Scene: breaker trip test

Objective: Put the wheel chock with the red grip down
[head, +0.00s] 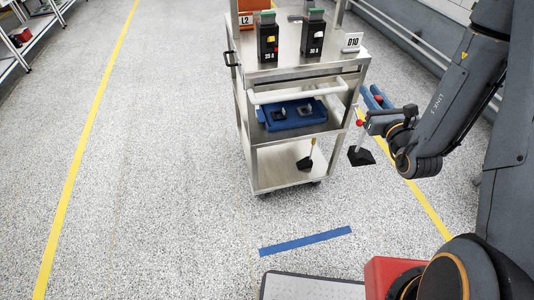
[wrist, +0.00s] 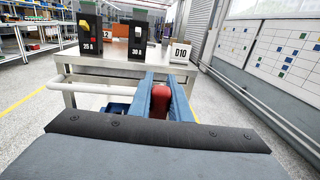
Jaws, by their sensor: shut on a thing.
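My gripper (head: 371,96) is shut on the red grip of a wheel chock. In the wrist view the red grip (wrist: 160,103) sits between the two blue fingers. In the head view the chock's black wedge (head: 360,157) hangs below my gripper on a pale stick, just right of the steel cart. It appears to be off the floor, but its exact height is hard to tell. Another black chock (head: 305,163) with a yellowish grip stands on the cart's bottom shelf.
The steel cart (head: 285,183) carries two breakers, 25 A (head: 267,38) and 30 A (head: 313,34), and a D10 sign (head: 352,42) on top. A blue tray (head: 293,116) is on its middle shelf. A blue floor strip (head: 305,241) lies in front. Floor left of the cart is clear.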

